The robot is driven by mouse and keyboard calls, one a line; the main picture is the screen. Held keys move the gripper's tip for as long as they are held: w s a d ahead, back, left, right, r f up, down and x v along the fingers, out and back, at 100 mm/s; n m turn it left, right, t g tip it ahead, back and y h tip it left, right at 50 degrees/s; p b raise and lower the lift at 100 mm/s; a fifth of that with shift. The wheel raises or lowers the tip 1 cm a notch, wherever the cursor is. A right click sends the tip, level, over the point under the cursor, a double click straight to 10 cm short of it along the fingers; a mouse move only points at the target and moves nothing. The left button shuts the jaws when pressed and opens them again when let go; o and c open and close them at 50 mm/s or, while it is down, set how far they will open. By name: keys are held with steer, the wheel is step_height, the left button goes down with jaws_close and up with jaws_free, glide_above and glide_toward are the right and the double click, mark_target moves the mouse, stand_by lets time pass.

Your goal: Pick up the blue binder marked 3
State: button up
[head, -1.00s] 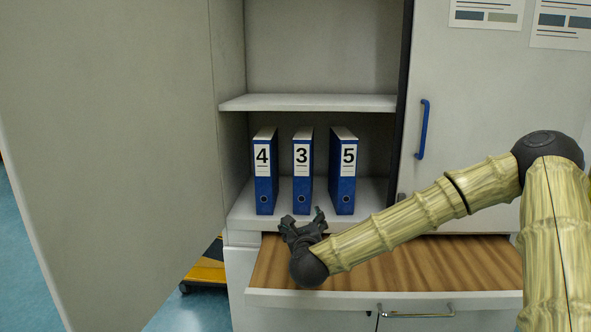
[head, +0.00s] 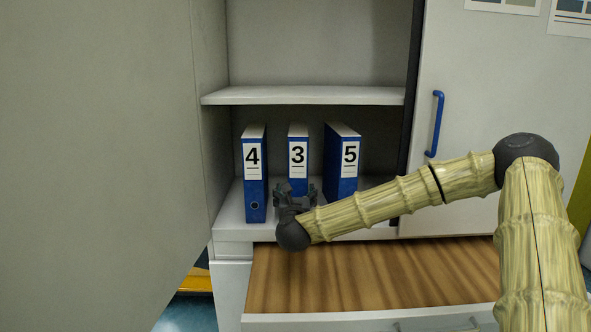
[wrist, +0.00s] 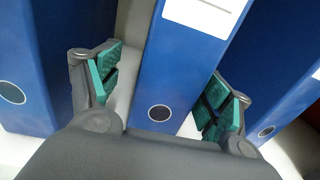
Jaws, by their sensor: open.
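The blue binder marked 3 (head: 298,160) stands upright on the lower cabinet shelf, between the binders marked 4 (head: 254,180) and 5 (head: 345,165). My gripper (head: 296,186) is in front of its lower part and hides it in the head view. In the wrist view, my open gripper (wrist: 160,95) has one green-padded finger on each side of the spine of binder 3 (wrist: 170,75), near its round hole. The left finger is in the gap beside binder 4 (wrist: 50,60), the right one in the gap beside binder 5 (wrist: 285,80). Contact cannot be told.
An upper shelf (head: 300,96) runs above the binders. A large open door (head: 95,150) stands at left. A closed door (head: 465,120) with a blue handle (head: 436,124) is at right. A wooden surface (head: 370,275) lies below the shelf.

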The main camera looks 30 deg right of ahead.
steer(key=shift+w+d+r+p, duration=0.25)
steer(key=shift+d+r+p, duration=0.2)
steer(key=shift+d+p, duration=0.1)
steer(key=shift+w+d+r+p, duration=0.25)
steer(key=shift+d+r+p, duration=0.2)
steer(key=shift+d, duration=0.05)
steer(key=shift+w+d+f, duration=0.15)
steer(key=shift+w+f, duration=0.05)
steer(key=shift+w, duration=0.35)
steer(key=shift+w+d+f, duration=0.1)
steer(key=shift+w+f, duration=0.05)
steer(key=shift+w, duration=0.35)
steer(key=shift+w+d+f, duration=0.15)
steer(key=shift+w, duration=0.05)
steer(key=shift+s+d, duration=0.1)
steer(key=shift+s, duration=0.15)
steer(key=shift+w, duration=0.15)
steer(key=c, duration=0.7)
steer(key=shift+r, duration=0.2)
steer(key=c, duration=0.8)
steer(key=shift+c, duration=0.2)
